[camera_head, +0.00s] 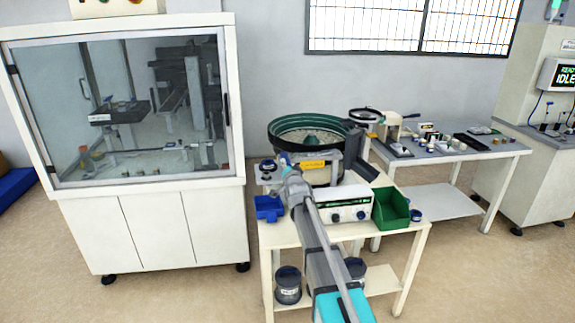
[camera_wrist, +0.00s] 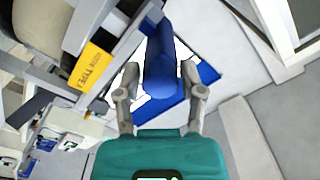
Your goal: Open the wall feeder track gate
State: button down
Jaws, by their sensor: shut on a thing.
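The wall feeder has a green-rimmed bowl (camera_head: 312,128) and a grey track with a yellow label (camera_wrist: 90,66), seen at the left in the wrist view. A blue rounded, handle-like part (camera_wrist: 161,62), apparently the track gate's, stands between my fingertips beside the track. My gripper (camera_wrist: 160,78) is shut on this blue part, one finger on each side. In the head view my gripper (camera_head: 284,166) is at the track's left end, and my arm hides much of that spot. I cannot tell how far the gate is open.
A blue bin (camera_head: 269,208) sits on the feeder table (camera_head: 285,236) below my gripper. A white control box (camera_head: 343,204) and a green bin (camera_head: 391,208) stand right of my arm. A glass-fronted cabinet (camera_head: 130,120) rises close on the left.

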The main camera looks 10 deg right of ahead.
jog(key=shift+s, duration=0.9)
jog(key=shift+c, duration=1.7)
grip_release()
jog(key=s, duration=1.2)
jog(key=shift+f, duration=0.1)
